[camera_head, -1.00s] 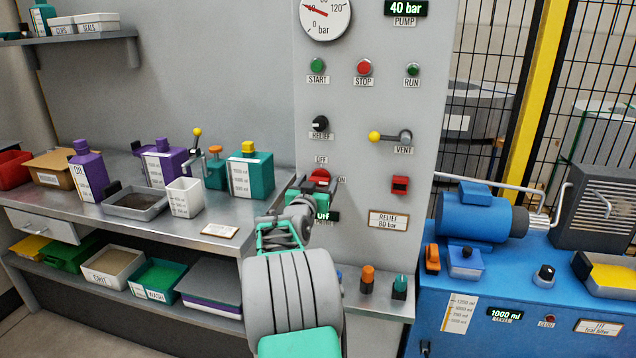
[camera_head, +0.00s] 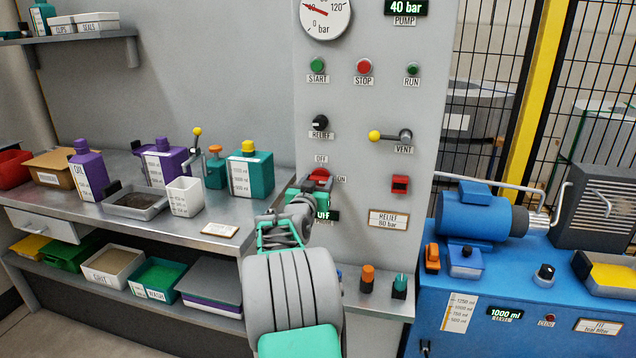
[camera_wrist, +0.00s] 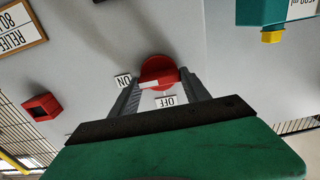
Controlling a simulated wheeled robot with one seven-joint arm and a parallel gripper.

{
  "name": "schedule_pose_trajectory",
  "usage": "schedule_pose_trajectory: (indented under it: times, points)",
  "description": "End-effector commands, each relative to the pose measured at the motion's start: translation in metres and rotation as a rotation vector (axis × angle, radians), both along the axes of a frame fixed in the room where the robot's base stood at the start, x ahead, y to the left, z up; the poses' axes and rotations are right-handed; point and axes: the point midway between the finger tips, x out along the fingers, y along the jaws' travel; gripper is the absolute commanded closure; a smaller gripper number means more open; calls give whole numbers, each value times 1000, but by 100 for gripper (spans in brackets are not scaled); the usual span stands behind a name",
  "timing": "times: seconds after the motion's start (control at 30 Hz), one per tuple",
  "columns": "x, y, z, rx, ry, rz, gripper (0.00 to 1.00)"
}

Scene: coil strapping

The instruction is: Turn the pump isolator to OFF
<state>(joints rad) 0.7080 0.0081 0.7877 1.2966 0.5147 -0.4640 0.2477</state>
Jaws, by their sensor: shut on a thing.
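The pump isolator (camera_head: 319,174) is a red rotary knob on the grey panel (camera_head: 390,255), with an OFF label above it and an ON label to its right. It also shows in the wrist view (camera_wrist: 158,70), where its white pointer mark lies near the OFF label (camera_wrist: 166,102), between the fingers. My gripper (camera_wrist: 158,86) is shut on the red knob, one finger on each side. In the head view my gripper (camera_head: 312,188) reaches the knob from below and hides part of it. A small display below the knob reads OFF, partly covered by my gripper.
The relief knob (camera_head: 320,122) is above the isolator, and the yellow-tipped vent lever (camera_head: 390,136) is up to the right. A red square switch (camera_head: 400,184) sits to the right. The bench (camera_head: 150,222) with bottles is at left; the blue pump unit (camera_head: 520,260) is at right.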

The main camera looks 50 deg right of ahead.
Motion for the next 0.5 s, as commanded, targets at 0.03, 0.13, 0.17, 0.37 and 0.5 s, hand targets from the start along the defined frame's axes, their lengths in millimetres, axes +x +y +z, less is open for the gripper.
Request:
schedule_pose_trajectory:
  times: [0.03, 0.13, 0.17, 0.37, 0.5]
  points:
    - [0, 0, 0, 0, 0, 0, 86]
    - [0, 0, 0, -1, 2, 0, 86]
    - [0, 0, 0, -2, 4, 0, 86]
    - [0, 0, -2, -17, 43, 0, 86]
    - [0, 0, -2, -45, 105, 0, 86]
